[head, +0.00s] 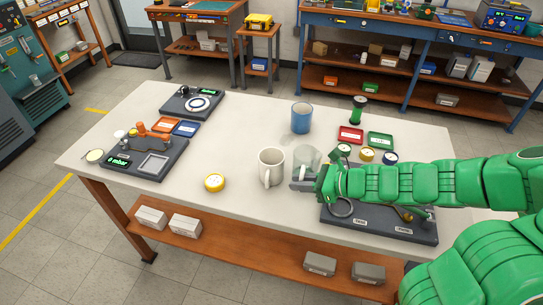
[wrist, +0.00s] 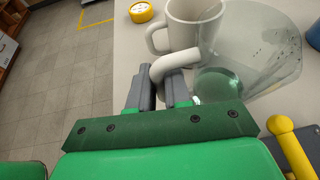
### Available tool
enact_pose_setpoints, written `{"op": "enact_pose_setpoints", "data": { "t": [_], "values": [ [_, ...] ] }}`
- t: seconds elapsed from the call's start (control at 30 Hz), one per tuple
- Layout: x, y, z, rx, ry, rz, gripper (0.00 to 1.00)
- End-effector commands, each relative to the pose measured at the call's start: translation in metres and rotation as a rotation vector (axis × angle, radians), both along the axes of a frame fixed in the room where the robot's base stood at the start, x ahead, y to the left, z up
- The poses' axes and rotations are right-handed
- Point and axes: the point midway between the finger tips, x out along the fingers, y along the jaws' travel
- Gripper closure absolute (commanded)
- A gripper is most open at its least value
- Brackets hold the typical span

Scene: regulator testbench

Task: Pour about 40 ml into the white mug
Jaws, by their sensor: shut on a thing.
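The white mug (head: 271,166) stands upright on the table, its handle toward the front. In the wrist view the white mug (wrist: 192,12) is beyond my fingers. A clear jug (head: 307,160) is just right of the mug, close beside it. In the wrist view the clear jug (wrist: 262,45) holds some pale greenish liquid low down, with its pale handle between my fingers. My gripper (head: 303,187) is shut on that handle; it also shows in the wrist view (wrist: 160,88). The jug looks about upright. I cannot tell whether it touches the table or the mug.
A yellow round tin (head: 214,182) lies left of the white mug. Red (head: 350,135) and green (head: 380,140) trays, small gauges and a dark panel (head: 375,225) lie around my arm. A 0 mbar bench device (head: 145,155) is at left.

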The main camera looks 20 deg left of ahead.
Motion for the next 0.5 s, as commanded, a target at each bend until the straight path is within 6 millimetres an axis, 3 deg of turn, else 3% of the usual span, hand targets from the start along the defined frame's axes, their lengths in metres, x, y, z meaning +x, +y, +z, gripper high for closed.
{"op": "enact_pose_setpoints", "data": {
  "t": [0.5],
  "values": [
    [-0.001, 0.011, 0.020, -0.159, -0.017, 0.005, 1.00]
  ]
}}
